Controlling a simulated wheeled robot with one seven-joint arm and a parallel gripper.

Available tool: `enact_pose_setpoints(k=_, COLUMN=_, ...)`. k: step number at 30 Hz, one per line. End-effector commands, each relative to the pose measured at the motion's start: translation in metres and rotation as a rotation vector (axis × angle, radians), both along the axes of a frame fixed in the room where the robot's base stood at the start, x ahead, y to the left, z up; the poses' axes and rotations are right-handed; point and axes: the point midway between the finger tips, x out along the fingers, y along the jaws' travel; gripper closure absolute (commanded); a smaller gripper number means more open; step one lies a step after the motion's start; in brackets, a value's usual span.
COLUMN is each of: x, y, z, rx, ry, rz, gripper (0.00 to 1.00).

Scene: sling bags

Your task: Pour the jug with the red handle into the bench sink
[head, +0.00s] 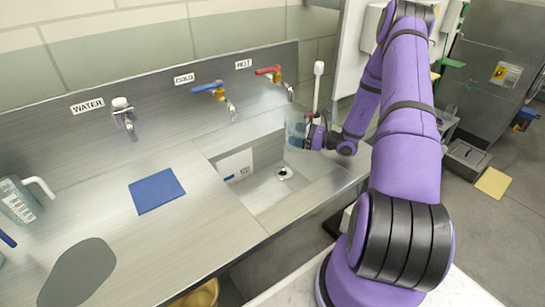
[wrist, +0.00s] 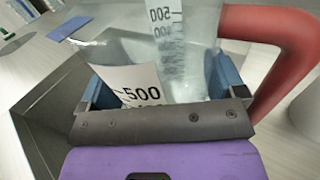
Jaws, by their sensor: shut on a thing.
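The clear jug with the red handle is in my gripper; in the wrist view its graduated body (wrist: 190,50) sits between the blue fingers (wrist: 165,88), with the red handle (wrist: 275,25) at the right. In the head view the see-through jug (head: 296,124) is held by my gripper (head: 298,137) above the far right edge of the bench sink (head: 270,190). It looks roughly upright; its red handle is hidden there. The sink basin is open, with a drain (head: 284,173) at its bottom. The liquid level is hard to tell.
Three taps stand on the backsplash: white (head: 123,115), blue (head: 215,92) and red (head: 272,75). A blue mat (head: 157,190) and a grey pad (head: 78,272) lie on the bench. Another clear jug with a white handle (head: 18,203) is at the far left.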

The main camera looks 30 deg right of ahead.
Motion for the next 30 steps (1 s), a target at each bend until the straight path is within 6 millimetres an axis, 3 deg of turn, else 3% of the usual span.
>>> enact_pose_setpoints(k=11, x=0.000, y=0.000, z=0.002, rx=0.003, ry=0.000, rz=0.000, gripper=0.46)
enact_pose_setpoints(k=22, x=0.000, y=0.000, z=0.028, rx=0.001, ry=-0.001, rz=0.000, gripper=0.46)
enact_pose_setpoints(k=30, x=0.000, y=0.000, z=0.030, rx=0.002, ry=0.000, rz=0.000, gripper=0.46)
